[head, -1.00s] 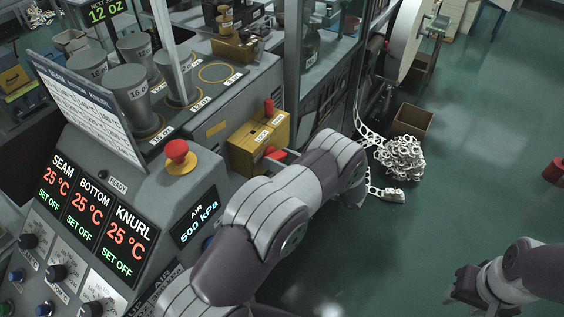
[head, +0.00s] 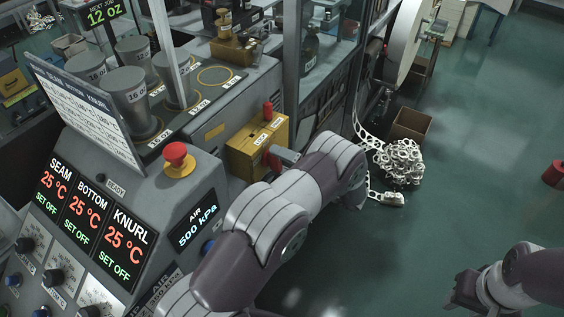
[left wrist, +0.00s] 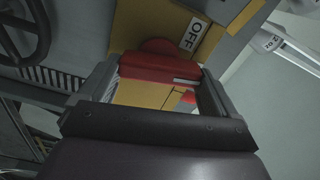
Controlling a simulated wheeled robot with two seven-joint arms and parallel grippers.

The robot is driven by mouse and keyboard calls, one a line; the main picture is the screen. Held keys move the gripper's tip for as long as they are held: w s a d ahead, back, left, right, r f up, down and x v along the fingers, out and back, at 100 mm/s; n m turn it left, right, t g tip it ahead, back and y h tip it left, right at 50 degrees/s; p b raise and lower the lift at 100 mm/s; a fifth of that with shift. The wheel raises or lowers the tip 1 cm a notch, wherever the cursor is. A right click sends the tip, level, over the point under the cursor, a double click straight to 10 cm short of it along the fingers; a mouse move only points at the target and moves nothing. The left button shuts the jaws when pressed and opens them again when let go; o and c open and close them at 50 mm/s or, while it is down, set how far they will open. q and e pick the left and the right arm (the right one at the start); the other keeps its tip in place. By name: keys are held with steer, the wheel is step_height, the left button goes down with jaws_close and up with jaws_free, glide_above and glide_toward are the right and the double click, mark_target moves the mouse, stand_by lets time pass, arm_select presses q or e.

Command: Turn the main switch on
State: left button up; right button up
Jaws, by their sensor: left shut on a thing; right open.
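The main switch is a yellow box (head: 246,150) on the side of the grey machine in the head view. A red handle (head: 274,160) is on its face, and it also shows in the left wrist view (left wrist: 158,67). An OFF label (left wrist: 192,35) is beside the handle there. My left gripper (head: 284,156) is at the box, shut on the red handle, which lies across between its fingers. The arm hides part of this area in the head view. My right gripper (head: 468,292) is open and empty over the floor at the lower right.
A red mushroom button on a yellow base (head: 177,160) is left of the box. Displays (head: 120,240) and knobs fill the sloping panel. A cardboard box (head: 411,122) and a heap of white scrap (head: 400,162) lie on the floor. The green floor to the right is mostly clear.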

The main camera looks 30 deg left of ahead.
arm_select(q)
steer(key=shift+w+r+m, duration=0.15)
steer(key=shift+r+m, duration=0.05)
steer(key=shift+m, duration=0.9)
steer(key=o, duration=0.7)
steer(key=shift+o, duration=0.2)
steer(key=shift+f, duration=0.1)
steer(key=shift+a+f, duration=0.1)
steer(key=shift+f, duration=0.05)
